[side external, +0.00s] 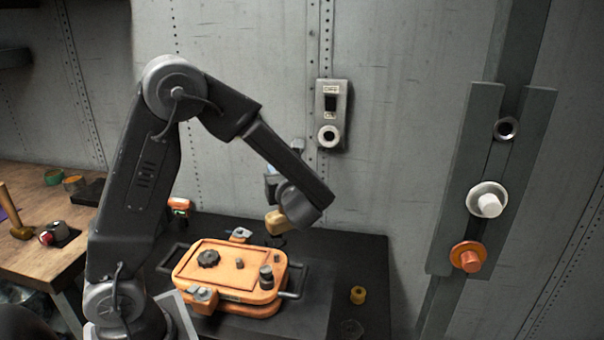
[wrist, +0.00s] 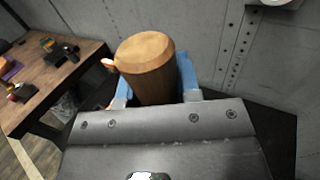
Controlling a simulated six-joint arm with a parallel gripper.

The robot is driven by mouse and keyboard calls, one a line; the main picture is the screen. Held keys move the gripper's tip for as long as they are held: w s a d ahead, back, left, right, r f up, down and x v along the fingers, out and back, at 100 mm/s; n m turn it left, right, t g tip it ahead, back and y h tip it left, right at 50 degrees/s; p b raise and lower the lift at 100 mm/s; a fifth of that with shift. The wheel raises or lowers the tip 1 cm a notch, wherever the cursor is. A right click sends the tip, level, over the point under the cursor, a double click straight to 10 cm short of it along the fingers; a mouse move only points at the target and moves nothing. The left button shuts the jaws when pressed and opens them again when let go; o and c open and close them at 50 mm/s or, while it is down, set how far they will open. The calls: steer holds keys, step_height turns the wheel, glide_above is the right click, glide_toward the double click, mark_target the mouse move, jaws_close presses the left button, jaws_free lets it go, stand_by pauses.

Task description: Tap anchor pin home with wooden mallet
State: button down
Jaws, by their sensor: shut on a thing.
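My gripper (side external: 271,192) is above the back of an orange case (side external: 205,262), near the wall. In the wrist view its blue fingers (wrist: 155,88) are shut around a thick wooden piece (wrist: 147,55), which looks like part of the wooden mallet. The wooden piece also shows beside my gripper in the side view (side external: 277,221), apart from the case top. I cannot tell which part is the anchor pin.
A wall box with a ring (side external: 329,136) is behind my gripper. A rail at right carries a white knob (side external: 488,203) and an orange knob (side external: 467,257). A yellow spool (side external: 358,295) lies on the black table (side external: 335,250). A wooden-handled tool (side external: 15,220) is on the left bench (side external: 38,258).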

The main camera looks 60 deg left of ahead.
steer(key=s+d+r+n+g, duration=0.1)
steer(key=s+d+n+g, duration=0.2)
steer(key=s+g, duration=0.2)
steer(key=s, duration=0.3)
steer(key=shift+d+r+y, duration=0.25)
steer(key=shift+d+y, duration=0.05)
steer(key=shift+d, duration=0.1)
steer(key=shift+s, duration=0.1)
steer(key=shift+f, duration=2.3)
steer(key=shift+f, duration=2.15)
steer(key=shift+r, duration=1.8)
